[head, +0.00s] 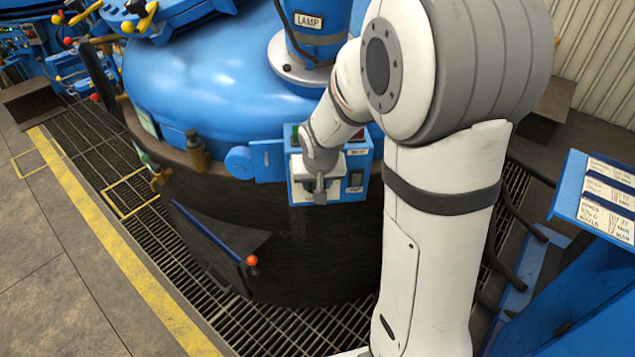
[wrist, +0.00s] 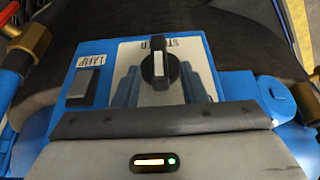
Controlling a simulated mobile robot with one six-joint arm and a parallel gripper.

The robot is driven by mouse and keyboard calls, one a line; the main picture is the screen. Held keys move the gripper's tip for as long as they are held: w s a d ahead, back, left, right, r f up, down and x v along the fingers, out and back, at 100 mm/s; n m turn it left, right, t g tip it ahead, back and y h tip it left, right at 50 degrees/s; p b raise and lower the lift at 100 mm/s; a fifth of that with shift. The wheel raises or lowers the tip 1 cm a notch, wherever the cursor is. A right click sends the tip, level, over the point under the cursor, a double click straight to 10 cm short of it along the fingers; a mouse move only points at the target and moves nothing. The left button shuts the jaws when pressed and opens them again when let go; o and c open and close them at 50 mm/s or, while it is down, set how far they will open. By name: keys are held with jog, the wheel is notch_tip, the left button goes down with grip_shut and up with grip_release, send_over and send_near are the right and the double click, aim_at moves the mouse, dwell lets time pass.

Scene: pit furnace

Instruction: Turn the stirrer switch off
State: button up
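The stirrer switch (wrist: 160,66) is a black rotary knob with a white pointer mark on a pale plate in the wrist view. Its mark lies along the picture's vertical. The plate's lettering is upside down and partly covered by the knob. The knob sits on a blue control box (head: 298,190) on the furnace's side. My gripper (head: 319,190) is in front of the box and hides the knob in the head view. In the wrist view my gripper (wrist: 160,82) is open, with one finger on each side of the knob; whether they touch it is unclear.
A black rocker switch (wrist: 85,84) labelled LAMP is beside the knob. The round blue furnace lid (head: 210,80) and a lamp cylinder (head: 312,45) rise behind. An orange-ended blue lever (head: 252,261) sticks out below. A blue label stand (head: 600,200) is at right.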

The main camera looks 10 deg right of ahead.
jog(key=shift+w+f, duration=0.2)
jog(key=shift+f, duration=0.35)
grip_shut()
